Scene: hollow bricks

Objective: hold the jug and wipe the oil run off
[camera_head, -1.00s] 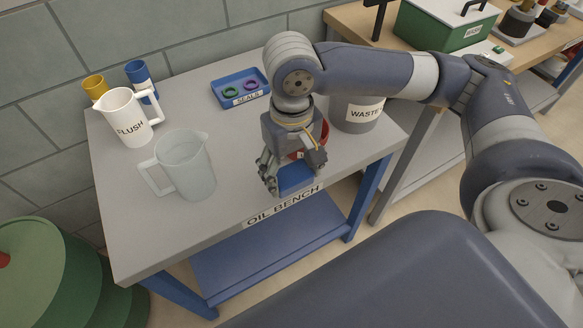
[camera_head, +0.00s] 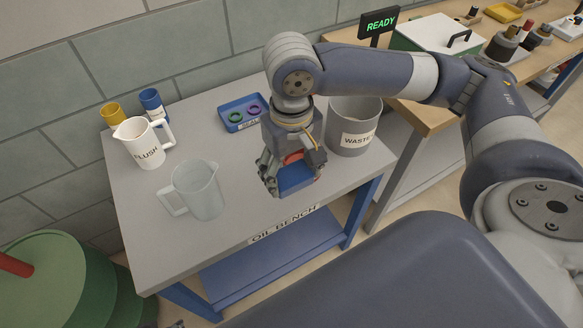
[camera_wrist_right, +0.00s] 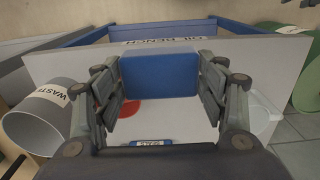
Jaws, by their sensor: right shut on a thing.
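The clear, frosted jug (camera_head: 205,196) stands upright on the grey bench (camera_head: 150,235), handle to the left. I cannot make out an oil run on it. My right gripper (camera_head: 289,184) is to the right of the jug, over the bench's front part. It is shut on a flat blue pad (camera_head: 295,176). In the right wrist view the blue pad (camera_wrist_right: 160,74) sits between the fingers of the gripper (camera_wrist_right: 160,85); the jug (camera_wrist_right: 262,115) shows partly behind the right finger. My left gripper is out of view.
A white FLUSH jug (camera_head: 143,148), a yellow cup (camera_head: 112,113) and a blue cup (camera_head: 152,101) stand at the back left. A blue SEALS tray (camera_head: 232,116) is at the back. A grey WASTE bin (camera_head: 352,127) stands right. A red thing (camera_wrist_right: 122,107) lies behind the gripper.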

